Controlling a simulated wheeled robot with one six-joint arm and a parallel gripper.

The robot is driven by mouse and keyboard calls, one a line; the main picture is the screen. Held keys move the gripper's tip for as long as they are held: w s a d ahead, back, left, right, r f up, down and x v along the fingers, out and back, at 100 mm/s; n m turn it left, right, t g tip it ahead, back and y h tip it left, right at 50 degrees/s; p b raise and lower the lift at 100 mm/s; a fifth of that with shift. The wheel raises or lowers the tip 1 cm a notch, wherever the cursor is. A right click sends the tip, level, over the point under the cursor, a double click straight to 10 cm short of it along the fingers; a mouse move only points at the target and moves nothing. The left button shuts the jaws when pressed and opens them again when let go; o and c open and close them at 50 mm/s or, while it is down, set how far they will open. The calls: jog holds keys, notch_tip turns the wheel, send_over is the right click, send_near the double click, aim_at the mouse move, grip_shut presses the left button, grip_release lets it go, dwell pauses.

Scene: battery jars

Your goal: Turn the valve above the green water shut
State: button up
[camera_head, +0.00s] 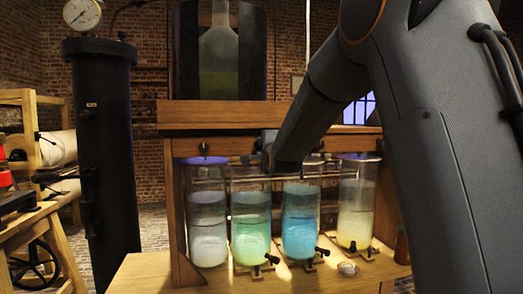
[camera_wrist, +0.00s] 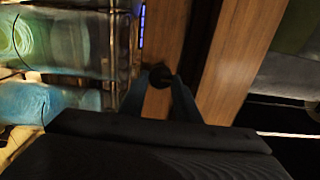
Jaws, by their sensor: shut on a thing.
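The jar of green water (camera_head: 250,228) stands second from the left in a row of glass jars under a wooden beam. In the wrist view, greenish water (camera_wrist: 22,38) shows at the upper left. My gripper (camera_head: 268,148) is at the beam above the green jar, and my arm hides most of the valve there in the head view. In the wrist view my gripper (camera_wrist: 168,78) is shut on a dark round valve knob (camera_wrist: 160,76) on the wooden beam. The valve's turned angle cannot be told.
Jars of whitish (camera_head: 209,230), blue (camera_head: 299,222) and yellow (camera_head: 355,205) liquid stand beside the green one. Another valve knob (camera_head: 203,148) is left on the beam. A black cylinder (camera_head: 105,150) with a gauge (camera_head: 82,14) stands left. Small black taps sit low at the jars.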

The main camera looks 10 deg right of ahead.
dwell(0.3)
jog(key=o, duration=1)
jog(key=shift+s, duration=0.1)
jog(key=shift+s+b, duration=0.9)
jog(key=shift+s, duration=2.95)
jog(key=s+f+n+g, duration=0.5)
jog(key=s+f, duration=0.2)
jog(key=f, duration=0.5)
jog(key=s+f+n+g, duration=0.4)
jog(key=s+f, duration=0.3)
jog(key=f, duration=0.6)
jog(key=s+f+n+g, duration=0.3)
jog(key=s+f, duration=0.1)
jog(key=s, duration=0.4)
jog(key=s+f+n+g, duration=0.3)
jog(key=s+f, duration=0.1)
jog(key=s, duration=0.5)
jog(key=s+f+n+g, duration=0.3)
jog(key=s+f, duration=0.1)
jog(key=s, duration=0.4)
jog(key=shift+s+a+f, duration=0.15)
jog(key=shift+a+f, duration=0.05)
jog(key=shift+a, duration=0.1)
